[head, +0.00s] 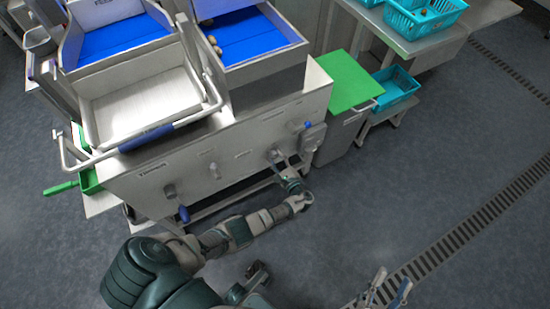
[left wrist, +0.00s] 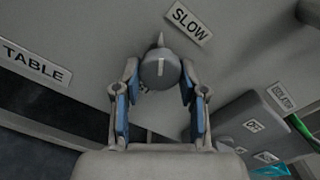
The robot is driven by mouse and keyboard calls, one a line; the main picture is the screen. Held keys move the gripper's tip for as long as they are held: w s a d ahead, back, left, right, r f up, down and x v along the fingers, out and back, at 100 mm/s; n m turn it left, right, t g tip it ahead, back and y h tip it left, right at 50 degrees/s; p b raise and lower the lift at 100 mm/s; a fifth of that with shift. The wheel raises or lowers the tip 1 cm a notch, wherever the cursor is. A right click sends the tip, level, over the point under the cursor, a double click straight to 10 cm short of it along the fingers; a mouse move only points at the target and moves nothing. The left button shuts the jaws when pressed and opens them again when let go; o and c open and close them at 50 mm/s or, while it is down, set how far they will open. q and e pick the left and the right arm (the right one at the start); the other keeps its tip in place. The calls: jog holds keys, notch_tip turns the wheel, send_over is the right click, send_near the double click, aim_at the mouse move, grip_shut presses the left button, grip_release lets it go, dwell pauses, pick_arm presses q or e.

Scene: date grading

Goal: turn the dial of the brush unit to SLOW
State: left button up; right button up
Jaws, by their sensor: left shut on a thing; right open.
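The dial (left wrist: 160,68) is a round grey knob on the brush unit's grey front panel (left wrist: 75,25). A white line on its face stands about upright, and a pointed tip shows above it. The SLOW label (left wrist: 188,22) is just above and right of that tip. Another label below the dial is mostly hidden by a finger. My left gripper (left wrist: 160,88) is shut on the dial, one finger on each side. In the head view my left gripper (head: 282,163) is at the right part of the panel. My right gripper (head: 385,288) is open and empty over the floor.
A TABLE label (left wrist: 35,62) is left of the dial. A box with ISOLATOR and OFF labels (left wrist: 254,126) stands out close at the right; the box shows in the head view (head: 313,137). A blue-gripped lever (head: 183,214) is lower left.

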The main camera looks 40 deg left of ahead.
pick_arm(q)
jog(key=m+p, duration=0.1)
jog(key=m, duration=0.3)
jog(key=shift+d+f, duration=0.1)
jog(key=shift+d, duration=0.05)
jog(key=shift+f+m, duration=0.1)
jog(key=shift+m, duration=1.5)
pick_arm(e)
jog(key=shift+w+a+f+n+g, duration=0.15)
jog(key=shift+w+f+g, duration=0.35)
jog(key=shift+f+g, duration=0.25)
jog(key=shift+w+f+n+g, duration=0.15)
jog(key=shift+w+f+g, duration=0.35)
jog(key=shift+f+g, duration=0.25)
pick_arm(q)
jog(key=shift+s, duration=0.1)
pick_arm(e)
jog(key=shift+f, duration=0.1)
pick_arm(q)
jog(key=o, duration=0.9)
jog(key=shift+f, duration=0.1)
jog(key=shift+o, duration=1.2)
pick_arm(e)
jog(key=shift+w+h, duration=0.15)
jog(key=shift+h, duration=0.15)
